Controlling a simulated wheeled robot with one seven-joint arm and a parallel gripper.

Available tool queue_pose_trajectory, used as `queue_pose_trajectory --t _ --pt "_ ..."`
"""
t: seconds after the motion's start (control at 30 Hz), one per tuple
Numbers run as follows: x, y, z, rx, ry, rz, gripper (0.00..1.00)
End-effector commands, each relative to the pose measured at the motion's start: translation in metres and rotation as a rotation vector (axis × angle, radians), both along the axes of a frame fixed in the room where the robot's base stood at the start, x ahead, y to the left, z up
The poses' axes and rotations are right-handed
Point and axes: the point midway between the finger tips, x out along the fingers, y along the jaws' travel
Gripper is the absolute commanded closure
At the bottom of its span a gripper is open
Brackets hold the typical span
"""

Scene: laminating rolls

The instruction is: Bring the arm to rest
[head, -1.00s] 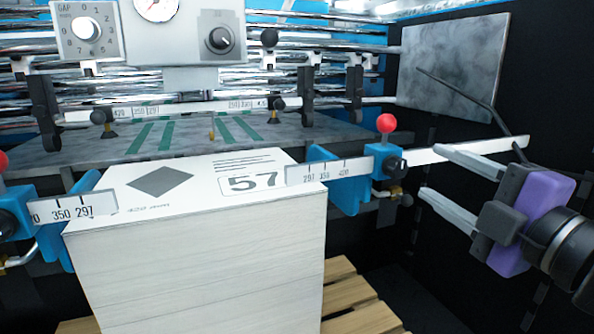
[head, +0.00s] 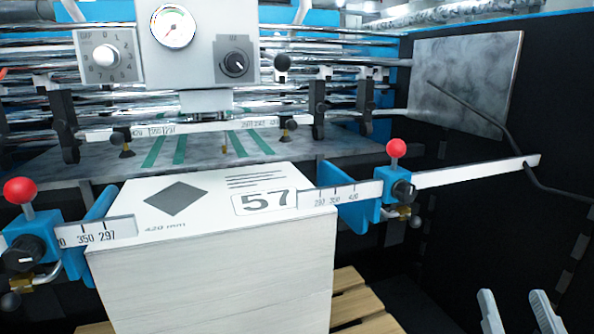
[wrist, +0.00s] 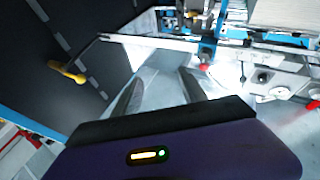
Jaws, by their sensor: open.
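My gripper (head: 517,312) shows only by its two pale fingertips at the lower right edge of the head view. The fingers stand apart with nothing between them. In the wrist view my gripper (wrist: 160,92) has both fingers spread and empty, pointing toward a pale floor area. The rest of my arm is out of the head view. The gripper is clear of the paper stack (head: 215,270) and of the right-hand blue clamp (head: 372,205) with its red knob (head: 396,148).
A ruler bar (head: 475,173) runs right from the blue clamp, above the gripper. A wooden pallet (head: 358,305) lies under the stack. A dark wall (head: 470,235) stands at right. A yellow handle (wrist: 68,73) shows in the wrist view.

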Motion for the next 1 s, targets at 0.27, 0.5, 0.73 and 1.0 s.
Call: queue_pose_trajectory --t 0.27,0.5,0.73,1.0 --pt "-0.069 0.025 -0.061 0.148 0.1 0.031 0.5" --pt "-0.138 0.049 -0.101 0.197 0.238 0.075 0.5" --pt "-0.212 0.069 -0.134 0.168 0.447 0.124 0.5" --pt "-0.267 0.079 -0.155 0.152 0.628 0.172 0.5"
